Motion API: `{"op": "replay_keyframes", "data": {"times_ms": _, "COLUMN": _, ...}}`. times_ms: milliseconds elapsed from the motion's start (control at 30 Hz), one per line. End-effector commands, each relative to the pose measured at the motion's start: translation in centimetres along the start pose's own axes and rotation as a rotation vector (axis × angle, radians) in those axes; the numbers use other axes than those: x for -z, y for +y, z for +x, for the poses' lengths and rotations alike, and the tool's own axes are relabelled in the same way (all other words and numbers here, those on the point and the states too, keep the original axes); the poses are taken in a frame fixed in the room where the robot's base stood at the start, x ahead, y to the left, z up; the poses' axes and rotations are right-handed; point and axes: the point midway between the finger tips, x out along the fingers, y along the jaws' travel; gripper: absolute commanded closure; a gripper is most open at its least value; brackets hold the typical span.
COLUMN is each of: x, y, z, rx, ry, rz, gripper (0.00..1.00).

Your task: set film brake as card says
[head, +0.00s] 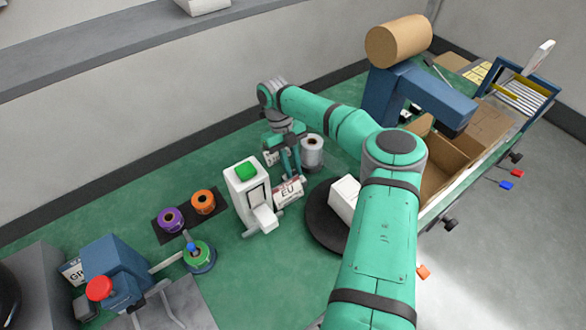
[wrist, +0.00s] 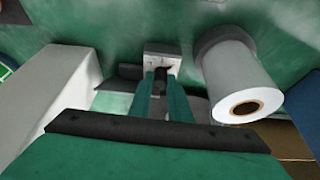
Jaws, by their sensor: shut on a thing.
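My gripper (head: 291,168) points down behind the white machine, between it and the white film roll (head: 313,150). In the wrist view its two fingers (wrist: 164,88) are shut on a small dark part, likely the brake knob (wrist: 160,76), in front of a small pale plate (wrist: 162,57) with faint marks. The knob's setting is too small to read. The film roll (wrist: 237,80) stands just right of the fingers there, apart from them. A card reading "EU" (head: 288,191) stands beside the white machine, below my gripper in the head view.
The white machine (head: 245,190) with a green top stands close left of my gripper. A white box (head: 344,197) sits on a dark round turntable (head: 318,229). Purple (head: 171,218) and orange (head: 203,201) spools lie left. A blue machine (head: 380,98) and open carton (head: 436,170) stand right.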

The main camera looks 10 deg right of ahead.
Motion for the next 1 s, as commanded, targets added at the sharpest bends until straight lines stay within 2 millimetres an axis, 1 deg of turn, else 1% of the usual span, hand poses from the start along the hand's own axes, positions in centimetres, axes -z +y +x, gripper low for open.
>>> {"op": "replay_keyframes", "data": {"times_ms": 67, "x": 0.0, "y": 0.0, "z": 0.0, "rx": 0.000, "ry": 0.000, "rz": 0.000, "gripper": 1.00}}
{"op": "replay_keyframes", "data": {"times_ms": 100, "x": 0.0, "y": 0.0, "z": 0.0, "rx": 0.000, "ry": 0.000, "rz": -0.001, "gripper": 0.76}}
{"op": "replay_keyframes", "data": {"times_ms": 133, "x": 0.0, "y": 0.0, "z": 0.0, "rx": 0.000, "ry": 0.000, "rz": -0.001, "gripper": 0.69}}
{"op": "replay_keyframes", "data": {"times_ms": 167, "x": 0.0, "y": 0.0, "z": 0.0, "rx": 0.000, "ry": 0.000, "rz": -0.001, "gripper": 0.64}}
{"op": "replay_keyframes", "data": {"times_ms": 433, "x": 0.0, "y": 0.0, "z": 0.0, "rx": 0.001, "ry": 0.000, "rz": -0.002, "gripper": 0.64}}
{"op": "replay_keyframes", "data": {"times_ms": 567, "x": 0.0, "y": 0.0, "z": -0.7, "rx": 0.002, "ry": -0.001, "rz": -0.001, "gripper": 0.64}}
{"op": "replay_keyframes", "data": {"times_ms": 667, "x": 0.0, "y": -0.1, "z": -2.1, "rx": 0.003, "ry": -0.001, "rz": -0.002, "gripper": 0.64}}
{"op": "replay_keyframes", "data": {"times_ms": 900, "x": 0.0, "y": 0.0, "z": -6.6, "rx": 0.003, "ry": -0.001, "rz": 0.000, "gripper": 0.64}}
{"op": "replay_keyframes", "data": {"times_ms": 1000, "x": 0.0, "y": 0.0, "z": -8.2, "rx": 0.002, "ry": -0.001, "rz": -0.001, "gripper": 0.64}}
